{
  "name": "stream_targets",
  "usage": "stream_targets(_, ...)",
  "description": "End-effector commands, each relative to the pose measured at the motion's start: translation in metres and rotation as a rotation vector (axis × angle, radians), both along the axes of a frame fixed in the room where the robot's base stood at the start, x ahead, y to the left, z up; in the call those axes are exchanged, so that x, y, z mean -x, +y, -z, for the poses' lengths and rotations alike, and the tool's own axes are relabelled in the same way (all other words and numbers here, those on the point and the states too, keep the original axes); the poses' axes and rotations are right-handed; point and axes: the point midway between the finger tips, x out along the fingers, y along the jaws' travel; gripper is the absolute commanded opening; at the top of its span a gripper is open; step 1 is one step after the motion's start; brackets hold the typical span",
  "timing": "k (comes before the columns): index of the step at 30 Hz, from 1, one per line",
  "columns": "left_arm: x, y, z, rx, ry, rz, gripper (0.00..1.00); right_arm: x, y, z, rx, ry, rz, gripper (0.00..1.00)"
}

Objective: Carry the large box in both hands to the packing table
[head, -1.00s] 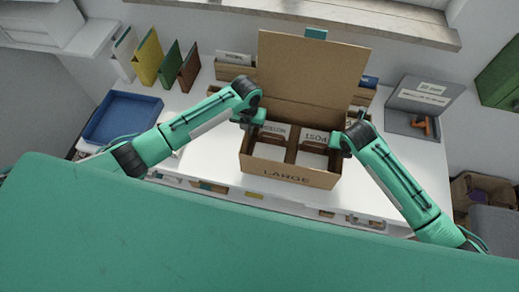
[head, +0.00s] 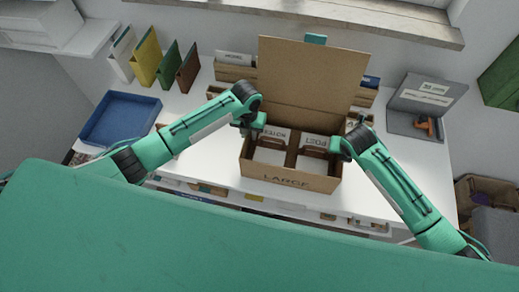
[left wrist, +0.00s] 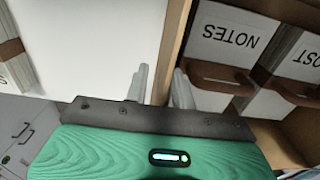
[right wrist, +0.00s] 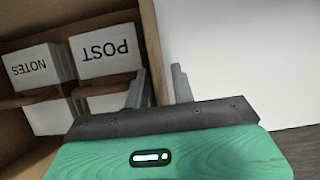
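The large box (head: 290,181) is an open brown carton marked LARGE, its lid (head: 312,75) standing up at the back. Inside are white packs labelled NOTES (left wrist: 228,37) and POST (right wrist: 107,52). My left gripper (left wrist: 160,88) is shut on the left wall, one finger on each side of it. My right gripper (right wrist: 160,86) is shut on the right wall the same way. The box looks about level over the white desk (head: 390,185). I cannot tell whether its bottom touches the desk. No separate packing table can be made out.
A blue tray (head: 120,121) and several upright folders (head: 146,58) are on the left. A grey case (head: 420,104) with an orange-handled item is on the right. Small bins (head: 236,66) stand behind the box. A brown bin (head: 485,192) is at the far right.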

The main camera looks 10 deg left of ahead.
Motion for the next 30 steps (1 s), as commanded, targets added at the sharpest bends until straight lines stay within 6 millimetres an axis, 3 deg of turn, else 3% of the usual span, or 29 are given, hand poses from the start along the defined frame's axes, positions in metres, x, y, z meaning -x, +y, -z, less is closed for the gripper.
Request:
stream_targets(5, -0.001, 0.000, -0.014, 0.001, -0.004, 0.000, 0.25, 0.000, 0.000, 0.000, -0.001, 0.000, 0.000, 0.25)
stream_targets(18, 0.000, 0.000, -0.101, 0.000, -0.005, 0.000, 0.25, 0.000, 0.000, 0.000, -0.001, 0.000, 0.000, 0.25)
stream_targets(26, 0.000, 0.000, -0.120, -0.001, -0.001, 0.000, 0.25, 0.001, 0.000, -0.003, -0.001, -0.001, 0.000, 0.25)
stream_targets(30, 0.000, 0.000, -0.121, -0.001, 0.000, -0.001, 0.25, 0.006, 0.000, -0.017, -0.001, -0.003, -0.001, 0.25)
